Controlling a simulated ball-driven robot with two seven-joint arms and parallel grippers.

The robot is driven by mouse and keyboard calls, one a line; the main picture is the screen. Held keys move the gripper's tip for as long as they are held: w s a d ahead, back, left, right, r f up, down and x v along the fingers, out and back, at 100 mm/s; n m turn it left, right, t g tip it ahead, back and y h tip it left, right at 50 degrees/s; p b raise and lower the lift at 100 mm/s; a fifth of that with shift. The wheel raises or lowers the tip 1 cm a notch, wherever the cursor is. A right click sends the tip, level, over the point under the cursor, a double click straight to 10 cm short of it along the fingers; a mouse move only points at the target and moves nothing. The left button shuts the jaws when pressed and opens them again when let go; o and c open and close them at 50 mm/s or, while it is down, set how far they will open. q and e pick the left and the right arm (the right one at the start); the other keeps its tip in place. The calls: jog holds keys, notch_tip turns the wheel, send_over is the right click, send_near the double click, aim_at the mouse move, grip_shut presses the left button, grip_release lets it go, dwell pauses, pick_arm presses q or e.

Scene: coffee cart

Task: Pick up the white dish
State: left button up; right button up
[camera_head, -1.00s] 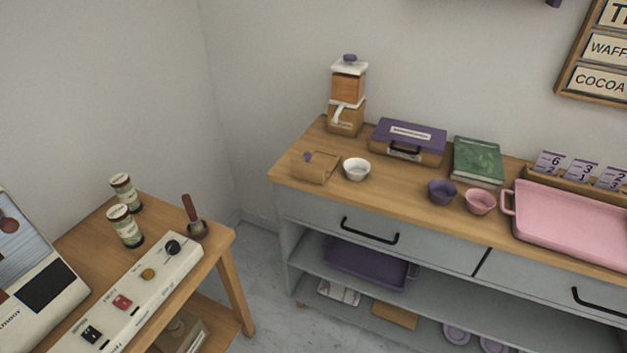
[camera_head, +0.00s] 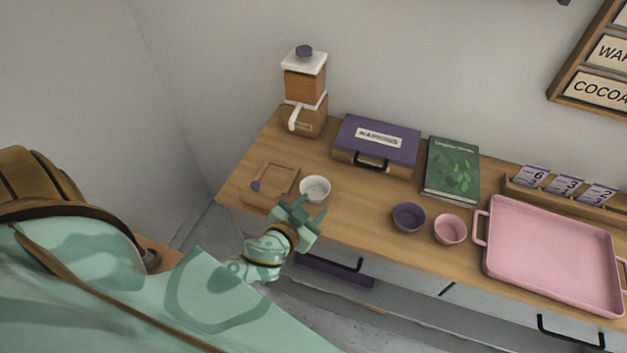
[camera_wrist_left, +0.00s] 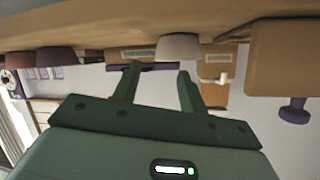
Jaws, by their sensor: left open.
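The white dish (camera_head: 315,189) is a small round bowl standing upright on the wooden counter top. In the left wrist view, which looks upside down, the white dish (camera_wrist_left: 178,46) shows just beyond the fingertips. My left gripper (camera_head: 309,210) is open and empty at the near side of the dish, with its fingers pointing toward it. In the left wrist view the two fingers of the gripper (camera_wrist_left: 157,70) are spread apart. I cannot tell whether a fingertip touches the dish. My right gripper is out of view.
A wooden box with a purple knob (camera_head: 272,184) stands close left of the dish. A grinder (camera_head: 305,90), purple case (camera_head: 376,142) and green book (camera_head: 452,167) stand behind. A purple bowl (camera_head: 408,217), pink bowl (camera_head: 450,229) and pink tray (camera_head: 550,255) are to the right.

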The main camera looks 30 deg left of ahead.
aim_at(327, 190)
pick_arm(q)
jog(key=x, duration=0.8)
jog(key=shift+a+b, duration=0.15)
jog(key=shift+b, duration=0.2)
grip_shut()
